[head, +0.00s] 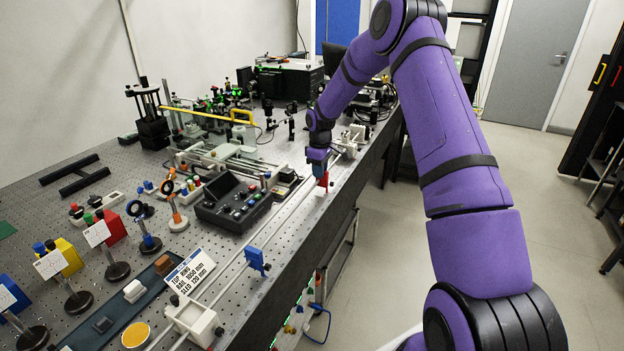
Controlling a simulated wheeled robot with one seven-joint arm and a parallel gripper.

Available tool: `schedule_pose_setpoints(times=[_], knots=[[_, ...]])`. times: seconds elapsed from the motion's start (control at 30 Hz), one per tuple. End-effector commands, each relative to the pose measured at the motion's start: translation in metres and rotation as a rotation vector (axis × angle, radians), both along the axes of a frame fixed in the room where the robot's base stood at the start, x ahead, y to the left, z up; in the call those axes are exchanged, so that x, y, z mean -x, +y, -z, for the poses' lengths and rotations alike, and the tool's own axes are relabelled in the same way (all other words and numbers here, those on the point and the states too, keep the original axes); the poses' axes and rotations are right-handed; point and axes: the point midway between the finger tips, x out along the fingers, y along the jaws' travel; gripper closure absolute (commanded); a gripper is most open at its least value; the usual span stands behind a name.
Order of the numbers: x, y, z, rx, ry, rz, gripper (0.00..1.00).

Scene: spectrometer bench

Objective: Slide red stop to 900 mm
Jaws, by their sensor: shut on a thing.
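The red stop (323,180) sits on the twin-rod rail (286,212) along the bench's right edge, toward the rail's far end. My gripper (318,168) points down from above and is shut on the red stop. The fingertips are small in this view and partly merge with the stop. A blue stop (256,261) sits on the same rail nearer to me, apart from the gripper. No millimetre marks can be read on the rail.
A white end block (194,320) holds the rail's near end; a lettered sign (190,270) stands left of it. A dark control box (232,204) with knobs lies left of the rail. The rail between the two stops looks clear. Open floor lies right of the bench.

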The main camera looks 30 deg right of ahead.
Motion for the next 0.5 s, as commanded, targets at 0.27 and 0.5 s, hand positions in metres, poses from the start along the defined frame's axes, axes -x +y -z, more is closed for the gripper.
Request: schedule_pose_setpoints(times=[0.27, 0.5], knots=[[-0.0083, -0.0098, -0.0009, 0.0, -0.002, 0.0, 1.0], [-0.0082, -0.0095, -0.0009, 0.0, -0.002, 0.0, 1.0]])
